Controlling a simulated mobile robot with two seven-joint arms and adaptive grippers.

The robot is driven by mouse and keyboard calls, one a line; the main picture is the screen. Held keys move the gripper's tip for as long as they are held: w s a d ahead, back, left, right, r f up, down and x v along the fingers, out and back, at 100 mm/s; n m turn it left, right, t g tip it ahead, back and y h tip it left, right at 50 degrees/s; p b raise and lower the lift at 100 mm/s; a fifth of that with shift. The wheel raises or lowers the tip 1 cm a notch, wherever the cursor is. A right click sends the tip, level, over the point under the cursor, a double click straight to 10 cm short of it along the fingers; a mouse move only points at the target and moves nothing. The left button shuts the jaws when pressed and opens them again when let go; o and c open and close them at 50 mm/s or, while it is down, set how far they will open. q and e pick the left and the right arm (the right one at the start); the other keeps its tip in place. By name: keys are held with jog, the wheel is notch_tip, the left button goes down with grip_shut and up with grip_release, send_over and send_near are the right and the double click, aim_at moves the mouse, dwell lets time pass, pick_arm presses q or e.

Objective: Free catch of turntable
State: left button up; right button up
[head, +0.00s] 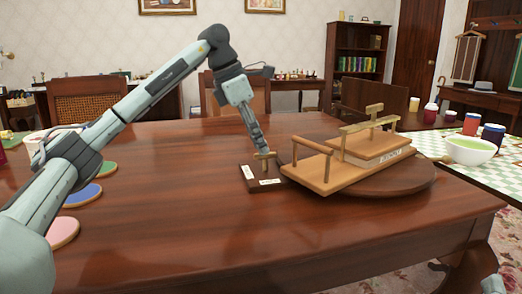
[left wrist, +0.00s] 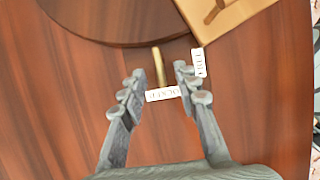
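The turntable (head: 415,183) is a round dark wooden disc on the table, bearing a stepped light wooden stand (head: 335,175). Its edge shows at the top of the left wrist view (left wrist: 120,35). Beside its left edge is the catch, a dark block (head: 252,178) with a brass lever (head: 264,156) and two white labels. In the left wrist view the brass lever (left wrist: 159,66) points down toward the lower label (left wrist: 163,93); the other label (left wrist: 199,62) is to its right. My left gripper (left wrist: 159,72) is open, its fingers either side of the lever, apparently not touching it.
Coloured coasters (head: 83,195) lie on the left of the table. A second table on the right holds a bowl (head: 468,151), jars and a checked cloth. Chairs stand behind the table. The front middle of the tabletop is clear.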

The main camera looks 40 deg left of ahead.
pick_arm(q)
jog(key=shift+x, duration=0.85)
pick_arm(e)
jog(key=shift+d+r+t, duration=0.1)
jog(key=shift+r+t, duration=0.25)
jog(key=shift+t, duration=0.05)
pick_arm(q)
jog(key=shift+c, duration=0.6)
grip_shut()
